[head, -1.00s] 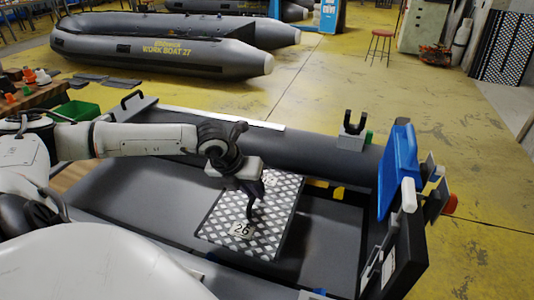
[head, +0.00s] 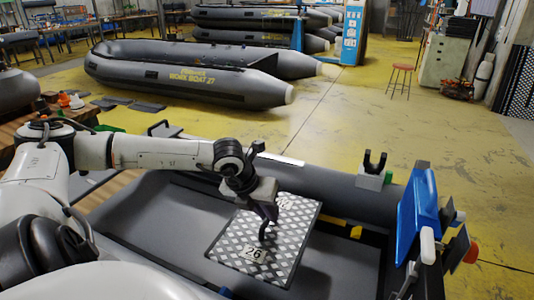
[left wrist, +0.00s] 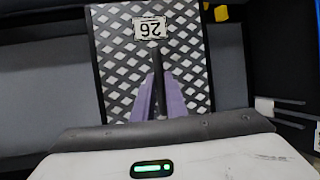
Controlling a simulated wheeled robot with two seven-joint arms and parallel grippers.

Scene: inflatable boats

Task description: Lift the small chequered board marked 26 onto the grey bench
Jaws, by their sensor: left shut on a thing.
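My left gripper (head: 266,228) is over the board, pointing down. In the left wrist view its purple fingers (left wrist: 158,95) are closed around a narrow black bar, apparently the board's handle. I cannot tell whether the board is clear of the surface beneath. I cannot single out the grey bench with certainty. My right gripper is out of view.
The boat's thick grey tube (head: 335,195) runs behind the board, with a black forked holder (head: 374,168) on it. A blue panel (head: 418,215) stands at the right. Another grey boat (head: 190,75) lies beyond on the yellow floor, which is open at centre right.

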